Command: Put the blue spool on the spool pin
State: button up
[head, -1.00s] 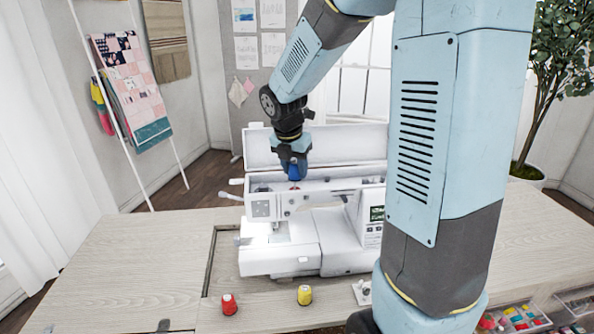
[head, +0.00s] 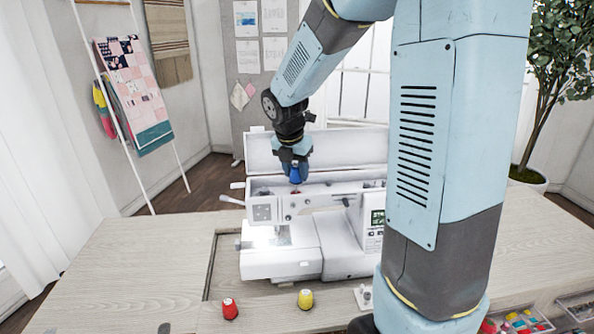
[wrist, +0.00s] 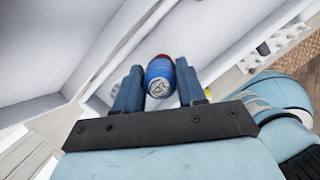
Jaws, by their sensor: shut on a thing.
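My gripper (head: 295,170) is over the open top of the white sewing machine (head: 280,262), in front of its raised lid. It is shut on the blue spool (head: 295,175), which also shows in the wrist view (wrist: 159,80) between the two fingers. The spool looks roughly upright in the head view. A small red patch (head: 294,190) shows just under it in the machine's top tray, and red also shows beyond the spool in the wrist view. The spool pin is not clearly seen. I cannot tell whether the spool touches it.
A red spool (head: 230,309) and a yellow spool (head: 305,299) stand on the table (head: 130,270) in front of the machine. A small white part (head: 363,296) lies to their right. The raised lid (head: 320,148) stands close behind my gripper. The table's left side is clear.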

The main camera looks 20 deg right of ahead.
jog(key=shift+f, duration=1.25)
dwell(0.8)
jog(key=o, duration=1.1)
jog(key=v, duration=1.3)
jog(key=shift+r, duration=0.35)
jog(key=s+d+m+t+y, duration=0.1)
jog(key=s+m, duration=1)
jog(key=m, duration=0.2)
jog(key=s+d+r+m+t+y, duration=0.1)
jog(key=s+m+t, duration=0.1)
jog(key=s+m, duration=0.9)
jog(key=m, duration=0.3)
jog(key=shift+s+d+r, duration=0.2)
jog(key=shift+d+r, duration=0.1)
jog(key=shift+d, duration=0.05)
